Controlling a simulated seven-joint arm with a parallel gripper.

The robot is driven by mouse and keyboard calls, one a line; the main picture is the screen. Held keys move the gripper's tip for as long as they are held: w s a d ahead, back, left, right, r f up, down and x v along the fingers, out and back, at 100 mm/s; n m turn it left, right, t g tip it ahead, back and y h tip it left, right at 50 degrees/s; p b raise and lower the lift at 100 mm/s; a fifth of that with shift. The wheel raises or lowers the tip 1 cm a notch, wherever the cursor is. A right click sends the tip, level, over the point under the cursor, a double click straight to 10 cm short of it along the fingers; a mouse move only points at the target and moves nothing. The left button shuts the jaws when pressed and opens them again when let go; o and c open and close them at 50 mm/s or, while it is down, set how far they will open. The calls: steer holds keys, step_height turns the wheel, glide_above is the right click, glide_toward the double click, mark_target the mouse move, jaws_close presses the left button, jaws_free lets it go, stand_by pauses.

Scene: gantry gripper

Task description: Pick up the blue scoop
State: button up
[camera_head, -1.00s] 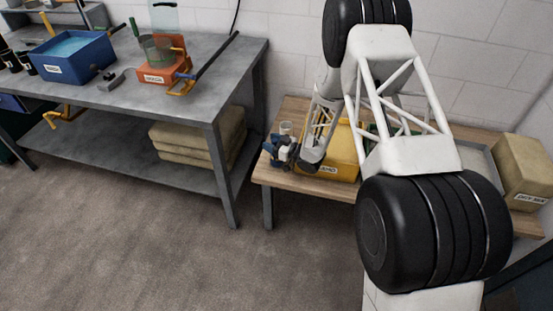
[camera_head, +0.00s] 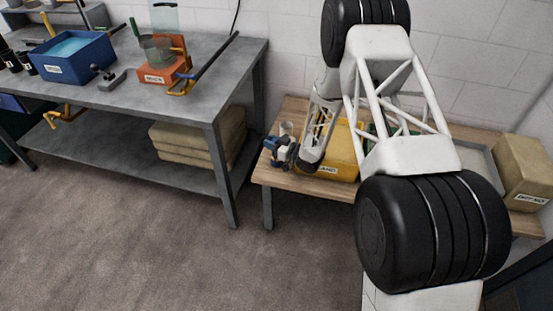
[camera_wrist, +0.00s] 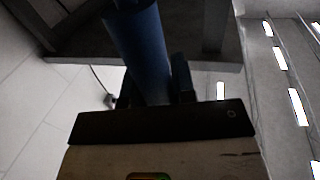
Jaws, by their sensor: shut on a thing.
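The blue scoop shows as a long blue shaft (camera_wrist: 142,45) in the wrist view, running up between the two dark fingers. My gripper (camera_wrist: 152,85) is shut on it. In the head view my gripper (camera_head: 281,150) is small and dark, above the left end of the wooden table. A bit of blue (camera_head: 270,143) shows at its left side. The rest of the scoop is hidden or too small to make out. Whether the scoop touches anything below cannot be told.
A yellow bin (camera_head: 343,158) marked SAND is right beside my gripper on the wooden table (camera_head: 290,180). A small clear cup (camera_head: 286,127) stands behind the gripper. A box (camera_head: 524,165) stands at the right end. The grey workbench (camera_head: 200,85) at left holds a blue tub (camera_head: 85,64) and an orange stand (camera_head: 155,76).

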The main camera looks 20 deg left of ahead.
steer(key=shift+r, duration=0.25)
steer(key=s+d+r, duration=0.2)
steer(key=s+d, duration=0.2)
steer(key=s, duration=0.3)
steer(key=s+d+r, duration=0.2)
steer(key=s+d, duration=0.1)
steer(key=s, duration=0.4)
steer(key=shift+d+r, duration=0.25)
steer(key=shift+d, duration=0.15)
stand_by(0.6)
